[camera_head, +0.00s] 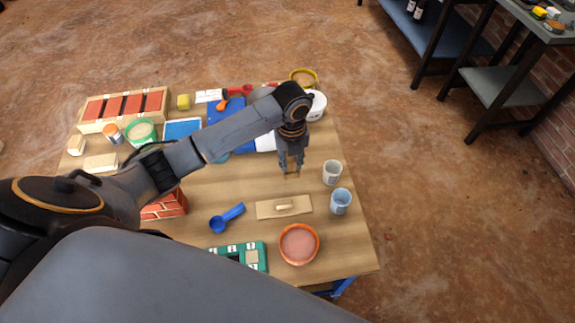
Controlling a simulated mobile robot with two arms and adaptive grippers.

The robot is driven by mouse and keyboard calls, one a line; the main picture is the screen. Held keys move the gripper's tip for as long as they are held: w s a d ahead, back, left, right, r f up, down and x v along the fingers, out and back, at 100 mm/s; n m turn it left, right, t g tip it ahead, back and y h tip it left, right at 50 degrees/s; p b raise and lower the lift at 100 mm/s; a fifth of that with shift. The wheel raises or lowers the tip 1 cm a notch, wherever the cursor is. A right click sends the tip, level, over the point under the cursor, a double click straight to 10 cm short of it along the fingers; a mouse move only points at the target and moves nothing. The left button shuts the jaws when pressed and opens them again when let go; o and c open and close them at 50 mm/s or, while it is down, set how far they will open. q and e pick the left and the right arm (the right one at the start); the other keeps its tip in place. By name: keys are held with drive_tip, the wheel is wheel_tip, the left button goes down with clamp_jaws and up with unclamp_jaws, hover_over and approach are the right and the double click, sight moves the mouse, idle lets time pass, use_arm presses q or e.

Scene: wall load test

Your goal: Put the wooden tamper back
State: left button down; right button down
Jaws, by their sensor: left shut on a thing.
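My left gripper (291,168) reaches in over the middle of the table and points down, its fingers closed together. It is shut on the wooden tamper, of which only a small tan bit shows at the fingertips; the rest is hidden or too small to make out. Below the fingertips in the picture, and apart from them, a flat tan wooden board (265,210) lies on the table with a small pale wooden peg or handle (285,207) on it. My right gripper is not in view.
A white cup (332,172) and a blue cup (341,201) stand right of the gripper. An orange bowl (299,244), a blue scoop (226,218) and a green frame (252,255) are nearer. A brick tray (124,108) and several tools crowd the far and left side of the table (345,250).

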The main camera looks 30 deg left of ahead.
use_arm(q)
drive_tip(key=w+a+f, duration=0.2)
drive_tip(key=f, duration=0.1)
drive_tip(key=w+a+f, duration=0.1)
drive_tip(key=f, duration=0.1)
drive_tip(key=shift+w+f+b, duration=0.25)
drive_tip(key=shift+w+b, duration=0.1)
drive_tip(key=shift+w, duration=0.05)
drive_tip(key=shift+w+a+f, duration=0.1)
drive_tip(key=shift+w+f, duration=0.05)
drive_tip(key=shift+f, duration=1.65)
drive_tip(key=shift+f, duration=0.1)
drive_tip(key=c, duration=1.1)
unclamp_jaws()
drive_tip(key=shift+r, duration=0.45)
wheel_tip(320, 180, up, 11)
drive_tip(key=shift+r, duration=0.2)
